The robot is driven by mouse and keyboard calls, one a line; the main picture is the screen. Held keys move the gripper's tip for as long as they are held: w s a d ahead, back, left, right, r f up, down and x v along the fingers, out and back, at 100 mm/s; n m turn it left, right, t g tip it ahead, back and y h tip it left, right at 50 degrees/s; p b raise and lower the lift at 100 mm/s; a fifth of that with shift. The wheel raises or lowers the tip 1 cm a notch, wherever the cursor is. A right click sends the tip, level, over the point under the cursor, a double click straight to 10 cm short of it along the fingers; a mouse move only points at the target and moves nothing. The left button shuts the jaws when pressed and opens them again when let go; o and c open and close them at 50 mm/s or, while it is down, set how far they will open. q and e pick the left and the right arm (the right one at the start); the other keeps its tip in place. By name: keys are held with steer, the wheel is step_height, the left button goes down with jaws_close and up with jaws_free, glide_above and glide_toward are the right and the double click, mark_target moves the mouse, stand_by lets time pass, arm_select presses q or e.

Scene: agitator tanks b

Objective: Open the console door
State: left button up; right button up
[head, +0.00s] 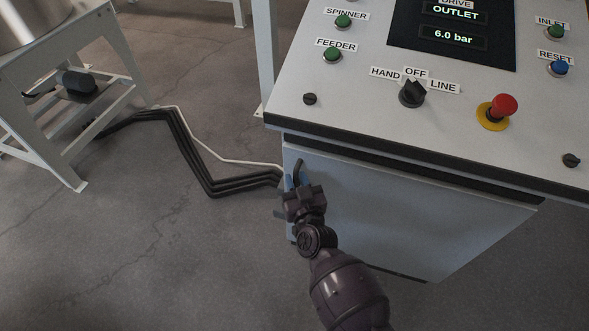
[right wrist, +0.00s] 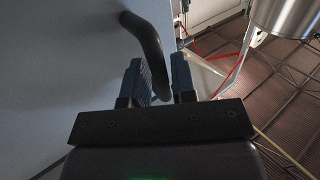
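The console door (head: 400,215) is the pale panel below the sloping control top, and it looks closed. Its dark curved bar handle (head: 298,170) is at the door's left edge. My right gripper (head: 299,186) is at this handle. In the right wrist view the handle (right wrist: 148,45) reaches down between the two blue-padded fingers of my right gripper (right wrist: 164,82). The fingers are apart, with a gap beside the bar, so it is not clamped. Whether a finger touches the bar I cannot tell. My left gripper is not in view.
The console top (head: 340,85) carries buttons, a rotary switch (head: 412,93) and a red stop button (head: 498,110), and overhangs the door. Black cables (head: 205,165) run along the floor to the console's left side. A white stand (head: 60,140) is at left. Floor in front is clear.

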steer(key=shift+w+a, duration=0.1)
steer(key=shift+w, duration=0.2)
steer(key=shift+r, duration=0.1)
jaws_close()
steer(key=shift+s, duration=0.15)
